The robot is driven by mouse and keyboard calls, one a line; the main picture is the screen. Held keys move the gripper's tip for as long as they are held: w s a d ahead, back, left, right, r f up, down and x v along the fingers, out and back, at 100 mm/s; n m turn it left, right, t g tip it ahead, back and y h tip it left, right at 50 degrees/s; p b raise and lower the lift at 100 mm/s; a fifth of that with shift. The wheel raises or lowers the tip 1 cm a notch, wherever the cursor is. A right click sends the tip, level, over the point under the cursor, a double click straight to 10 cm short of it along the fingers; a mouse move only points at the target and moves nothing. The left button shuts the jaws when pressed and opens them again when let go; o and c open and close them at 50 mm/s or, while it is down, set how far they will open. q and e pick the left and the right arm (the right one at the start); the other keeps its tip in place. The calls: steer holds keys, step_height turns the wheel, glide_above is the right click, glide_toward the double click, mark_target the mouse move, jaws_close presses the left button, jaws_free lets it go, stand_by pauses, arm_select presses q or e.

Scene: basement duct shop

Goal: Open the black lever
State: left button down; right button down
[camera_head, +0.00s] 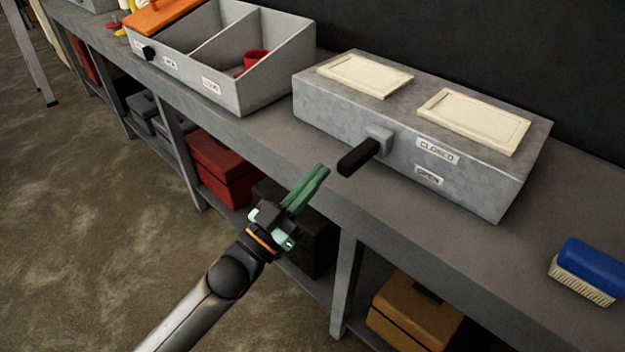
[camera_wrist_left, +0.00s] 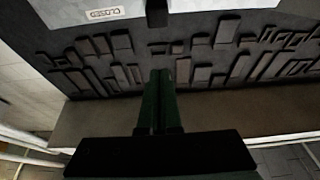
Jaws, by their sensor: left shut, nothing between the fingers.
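The black lever (camera_head: 358,157) sticks out from a grey mount on the front of a galvanized metal box (camera_head: 340,113) on the bench. Labels reading "CLOSED" (camera_head: 437,150) and, below it, apparently "OPEN" (camera_head: 428,175) are to the right of the lever's mount. My left gripper (camera_head: 322,172) has its green fingers shut and empty, just left of the lever's free end and apart from it. In the left wrist view the lever (camera_wrist_left: 157,13) shows at the top edge, beyond the fingertips (camera_wrist_left: 160,75). My right gripper is not seen.
A divided grey bin (camera_head: 262,98) with a red cup (camera_head: 255,59) stands left of the box. A blue brush (camera_head: 590,270) lies at the right on the bench (camera_head: 440,235). Red (camera_head: 222,168), black and orange (camera_head: 415,310) boxes sit on the lower shelf.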

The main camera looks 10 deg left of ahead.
mark_target(340, 166)
arm_select(q)
steer(key=w+d, duration=0.1)
steer(key=w, duration=0.1)
steer(key=w+d, duration=0.1)
steer(key=w, duration=0.1)
steer(key=w+d, duration=0.1)
steer(key=d, duration=0.1)
steer(key=shift+w+d, duration=0.1)
steer(key=shift+w, duration=0.3)
steer(key=shift+f, duration=0.7)
